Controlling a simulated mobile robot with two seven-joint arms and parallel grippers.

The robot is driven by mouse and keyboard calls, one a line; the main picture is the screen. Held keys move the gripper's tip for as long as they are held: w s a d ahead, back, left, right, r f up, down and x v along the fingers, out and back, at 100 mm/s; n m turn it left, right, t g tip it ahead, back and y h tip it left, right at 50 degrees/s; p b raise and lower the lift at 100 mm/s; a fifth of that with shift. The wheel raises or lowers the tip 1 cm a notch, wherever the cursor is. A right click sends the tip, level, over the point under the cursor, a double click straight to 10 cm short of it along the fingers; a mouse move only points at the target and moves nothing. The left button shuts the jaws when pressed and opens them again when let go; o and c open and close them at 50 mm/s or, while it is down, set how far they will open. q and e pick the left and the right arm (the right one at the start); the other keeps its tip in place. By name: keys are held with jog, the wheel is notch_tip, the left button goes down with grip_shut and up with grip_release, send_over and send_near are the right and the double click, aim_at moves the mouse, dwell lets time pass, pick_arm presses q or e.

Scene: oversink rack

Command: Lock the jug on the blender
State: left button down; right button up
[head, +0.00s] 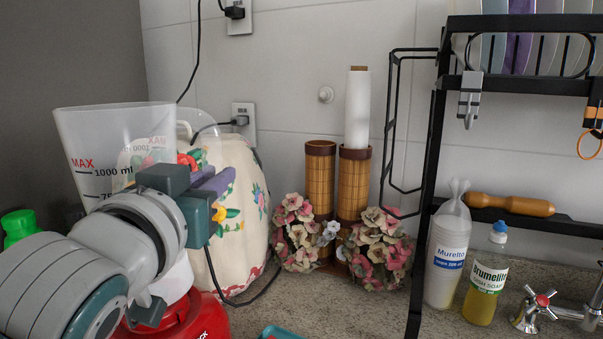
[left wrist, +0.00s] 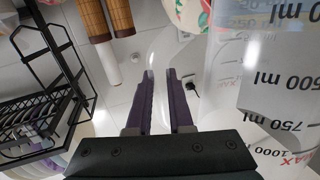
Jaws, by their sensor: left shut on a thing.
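The clear blender jug (head: 88,150), with red MAX and millilitre marks, stands at the left in the head view. It fills the right of the left wrist view (left wrist: 235,95), upside down in that picture. The red blender base (head: 205,318) is below, partly behind my left arm. My left gripper (head: 212,178) is at the jug's right side. Its purple fingers (left wrist: 163,102) are shut on the jug's clear handle (left wrist: 158,55). The jug's foot is hidden behind my arm, so I cannot tell how it sits on the base. My right gripper is out of view.
A cream flowered cover (head: 235,215) stands close behind the gripper. Bamboo holders (head: 320,185) and flower bunches (head: 380,250) are in the middle. A black cord crosses the counter.

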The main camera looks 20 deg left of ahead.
pick_arm(q)
jog(key=shift+f, duration=0.4)
dwell(0.4)
dwell(0.6)
jog(key=shift+f+b, duration=1.5)
jog(key=shift+f, duration=0.3)
dwell(0.4)
jog(key=h+p, duration=0.1)
jog(key=s+m+h+p, duration=0.1)
jog(key=shift+s+d+m+h+p, duration=0.15)
jog(key=shift+d+m+h+p, duration=0.15)
jog(key=shift+p, duration=0.1)
dwell(0.3)
